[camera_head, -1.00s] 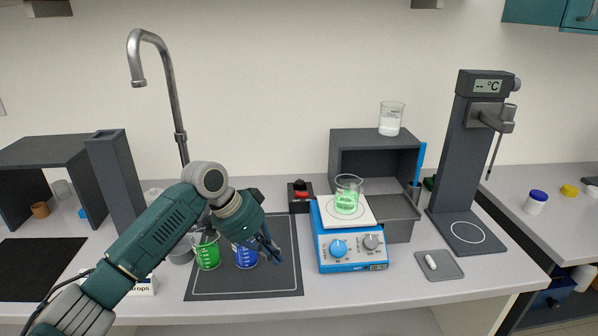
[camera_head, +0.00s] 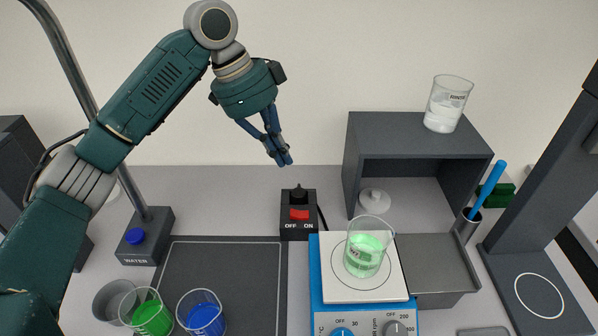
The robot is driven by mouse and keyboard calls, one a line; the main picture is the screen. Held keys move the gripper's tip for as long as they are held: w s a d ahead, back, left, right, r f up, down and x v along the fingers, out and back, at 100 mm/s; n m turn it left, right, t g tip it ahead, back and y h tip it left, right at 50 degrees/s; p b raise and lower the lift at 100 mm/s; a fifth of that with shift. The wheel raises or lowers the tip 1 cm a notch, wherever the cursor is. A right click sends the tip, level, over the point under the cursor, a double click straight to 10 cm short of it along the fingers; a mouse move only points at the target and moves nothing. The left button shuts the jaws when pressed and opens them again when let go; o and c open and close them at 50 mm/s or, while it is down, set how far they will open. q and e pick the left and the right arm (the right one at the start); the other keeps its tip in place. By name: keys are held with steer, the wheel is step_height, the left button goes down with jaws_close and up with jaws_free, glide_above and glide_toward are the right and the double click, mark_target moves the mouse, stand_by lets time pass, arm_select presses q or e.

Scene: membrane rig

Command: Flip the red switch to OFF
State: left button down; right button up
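The red switch (camera_head: 299,214) sits on a small black box (camera_head: 299,232) in the middle of the counter. White letters below it read OFF at the left and ON at the right. I cannot tell clearly which side of the red rocker is pressed down. My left gripper (camera_head: 284,161) points downward above and slightly left of the switch box, apart from it. Its blue fingers are together, with nothing between them. My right gripper is out of view.
A blue stirrer hotplate (camera_head: 323,290) bearing a beaker of green liquid (camera_head: 365,255) stands right of the switch box. A dark shelf (camera_head: 430,133) stands behind it. A dark mat (camera_head: 225,270) and beakers of green (camera_head: 152,318) and blue liquid (camera_head: 205,319) are at the left.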

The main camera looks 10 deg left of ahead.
arm_select(q)
steer(key=p, duration=0.2)
glide_above(301, 212)
steer(key=f, duration=0.8)
steer(key=shift+w+a+f, duration=0.15)
steer(key=shift+a+f, duration=0.05)
steer(key=shift+a, duration=0.15)
steer(key=f, duration=0.1)
steer(key=a+f+p, duration=0.1)
steer(key=f, duration=0.1)
steer(key=shift+a+f, duration=0.1)
steer(key=shift+f, duration=0.05)
steer(key=shift+a+f, duration=0.2)
steer(key=shift+f, duration=0.15)
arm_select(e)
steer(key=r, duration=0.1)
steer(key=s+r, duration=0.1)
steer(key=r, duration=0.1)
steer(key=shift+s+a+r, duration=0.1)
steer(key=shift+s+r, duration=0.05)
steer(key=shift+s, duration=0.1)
arm_select(q)
steer(key=shift+f, duration=0.1)
